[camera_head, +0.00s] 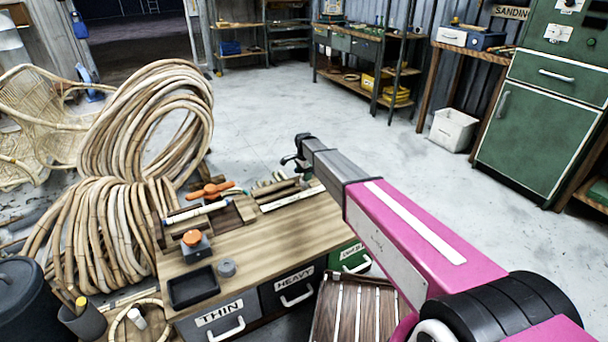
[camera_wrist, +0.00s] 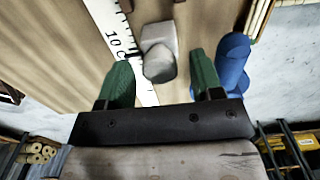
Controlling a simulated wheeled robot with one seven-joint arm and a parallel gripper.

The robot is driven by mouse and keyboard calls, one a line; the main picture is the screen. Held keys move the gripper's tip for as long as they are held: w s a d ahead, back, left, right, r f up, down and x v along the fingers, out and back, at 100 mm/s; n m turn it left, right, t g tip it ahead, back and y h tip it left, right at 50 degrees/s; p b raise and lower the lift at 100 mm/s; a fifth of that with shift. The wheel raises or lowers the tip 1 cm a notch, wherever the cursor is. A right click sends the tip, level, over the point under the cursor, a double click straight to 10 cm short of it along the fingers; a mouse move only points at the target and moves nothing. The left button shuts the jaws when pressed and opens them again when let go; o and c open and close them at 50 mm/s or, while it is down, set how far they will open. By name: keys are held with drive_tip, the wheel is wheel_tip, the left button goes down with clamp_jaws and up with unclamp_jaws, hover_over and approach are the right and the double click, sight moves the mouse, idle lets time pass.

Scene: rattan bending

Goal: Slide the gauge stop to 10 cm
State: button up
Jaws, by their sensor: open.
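The gauge stop (camera_wrist: 158,55) is a small grey metal block with a raised knob, in the middle of the wrist view. It is beside the white gauge ruler (camera_wrist: 103,15), close to the printed "10 C" lettering; I cannot tell its exact reading. My gripper (camera_wrist: 160,70) is open, with one green finger on each side of the stop and visible gaps between. In the head view my gripper (camera_head: 293,159) is over the far right end of the workbench, near the ruler (camera_head: 292,198). The stop cannot be made out in the head view.
The wooden bench (camera_head: 265,240) holds an orange-handled clamp (camera_head: 210,189), an orange-topped block (camera_head: 194,243) and a black tray (camera_head: 193,287). A blue object (camera_wrist: 233,62) is just right of my right finger. Rattan coils (camera_head: 150,120) stand left. Floor beyond the bench is clear.

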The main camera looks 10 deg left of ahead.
wheel_tip(320, 180, up, 11)
idle(0.5)
drive_tip(key=shift+f, duration=0.1)
drive_tip(key=s+d+f+n, duration=0.1)
drive_tip(key=s+d+n, duration=0.1)
drive_tip(key=s+d, duration=0.65)
drive_tip(key=s+d+f+n, duration=0.2)
drive_tip(key=s+d, duration=0.2)
drive_tip(key=d, duration=1)
drive_tip(key=s+d+n, duration=0.6)
drive_tip(key=s+d, duration=1.2)
drive_tip(key=s, duration=0.2)
drive_tip(key=shift+d, duration=0.35)
drive_tip(key=shift+s, duration=0.1)
